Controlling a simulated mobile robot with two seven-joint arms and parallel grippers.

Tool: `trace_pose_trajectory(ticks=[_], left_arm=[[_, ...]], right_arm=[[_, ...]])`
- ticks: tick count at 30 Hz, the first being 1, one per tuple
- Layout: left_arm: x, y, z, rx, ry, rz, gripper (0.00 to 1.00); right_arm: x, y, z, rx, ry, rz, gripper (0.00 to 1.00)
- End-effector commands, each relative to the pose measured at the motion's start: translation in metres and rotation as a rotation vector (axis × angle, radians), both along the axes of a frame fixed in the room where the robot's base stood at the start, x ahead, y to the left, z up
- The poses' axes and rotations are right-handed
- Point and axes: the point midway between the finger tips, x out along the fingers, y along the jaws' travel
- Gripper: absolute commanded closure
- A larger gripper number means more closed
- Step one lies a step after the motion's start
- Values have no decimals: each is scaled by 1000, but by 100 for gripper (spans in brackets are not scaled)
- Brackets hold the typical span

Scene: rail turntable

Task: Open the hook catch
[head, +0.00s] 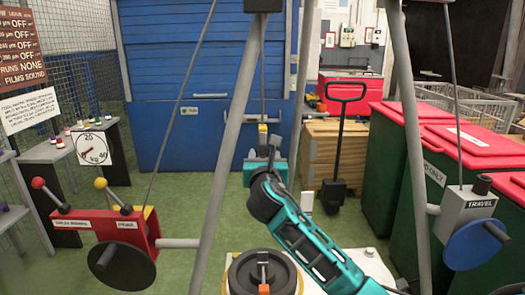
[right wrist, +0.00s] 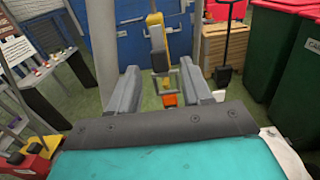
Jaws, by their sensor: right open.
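A hanging block with a yellow body (head: 263,130) shows just beyond my right gripper (head: 263,155); the hook and catch are hard to make out there. In the right wrist view the yellow and grey block (right wrist: 157,40) hangs ahead, between and beyond the fingertips. A thin metal frame and an orange piece (right wrist: 170,100) show below it, in the gap between the fingers. My right gripper (right wrist: 160,85) is open, with nothing gripped between its fingers. My left gripper is in neither view.
Grey slanted poles (head: 228,165) stand either side of my arm. A red winch box (head: 105,230) with levers is at left, a travel winch (head: 466,210) at right. A dark round plate (head: 240,275) with an orange-tipped metal piece lies below. Green bins (head: 395,170) stand right.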

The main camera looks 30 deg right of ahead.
Motion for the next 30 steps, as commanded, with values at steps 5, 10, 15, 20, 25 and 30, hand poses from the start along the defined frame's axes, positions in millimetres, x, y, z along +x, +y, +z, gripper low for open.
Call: trace_pose_trajectory(ticks=[5,10,15,20,25,30], left_arm=[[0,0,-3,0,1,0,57],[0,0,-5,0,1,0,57],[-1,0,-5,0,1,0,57],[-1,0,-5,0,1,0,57],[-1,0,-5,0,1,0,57],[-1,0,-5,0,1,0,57]], right_arm=[[25,-15,0,2,-1,-2,51],[39,-24,0,0,-1,0,51],[44,-27,0,1,-1,0,51],[44,-27,0,1,-1,1,51],[44,-27,0,1,-1,1,59],[44,-27,0,1,-1,1,75]])
